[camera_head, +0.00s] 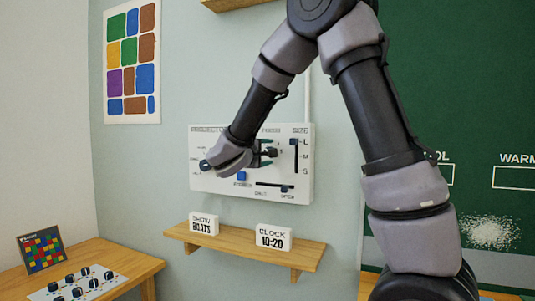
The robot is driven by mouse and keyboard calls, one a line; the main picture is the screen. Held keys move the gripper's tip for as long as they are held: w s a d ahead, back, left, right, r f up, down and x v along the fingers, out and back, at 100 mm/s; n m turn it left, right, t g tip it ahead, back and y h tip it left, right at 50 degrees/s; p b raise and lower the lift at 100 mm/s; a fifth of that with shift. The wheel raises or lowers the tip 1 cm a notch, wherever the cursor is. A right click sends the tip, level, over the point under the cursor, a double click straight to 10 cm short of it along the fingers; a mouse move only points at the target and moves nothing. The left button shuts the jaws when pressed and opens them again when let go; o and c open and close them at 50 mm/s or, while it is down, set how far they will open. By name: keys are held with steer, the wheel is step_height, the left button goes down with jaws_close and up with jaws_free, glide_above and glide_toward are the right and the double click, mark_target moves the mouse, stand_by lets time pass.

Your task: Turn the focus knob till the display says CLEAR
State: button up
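A white projector panel (300,190) hangs on the wall, with small dark lettering that is mostly unreadable and partly covered by my arm. No display reading CLEAR is legible.
The panel also has a vertical slider (296,156), a blue square button (242,176) and a horizontal slider (272,184). Below, a wooden shelf (250,243) holds a "SHOW BOATS" block (204,225) and a "CLOCK 10:20" block (274,238). A wooden table (135,268) stands at lower left.

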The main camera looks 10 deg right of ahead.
steer(key=shift+a, duration=0.1)
steer(key=v, duration=1)
steer(key=shift+s+a, duration=0.15)
steer(key=shift+s, duration=0.2)
steer(key=s+d+f+m+g+y, duration=0.25)
steer(key=s+d+m+g, duration=0.2)
steer(key=s+d, duration=0.35)
steer(key=s+d+f+m+g+y, duration=0.1)
steer(key=s+d+f+m+g, duration=0.2)
steer(key=s+d+g, duration=0.5)
steer(key=s+a+r+m+t+y, duration=0.3)
steer(key=s+m+t+y, duration=0.2)
steer(key=y, duration=0.4)
steer(key=shift+s+a+r+m+t, duration=0.2)
steer(key=shift+r+m+t, duration=0.25)
steer(key=shift+m, duration=0.6)
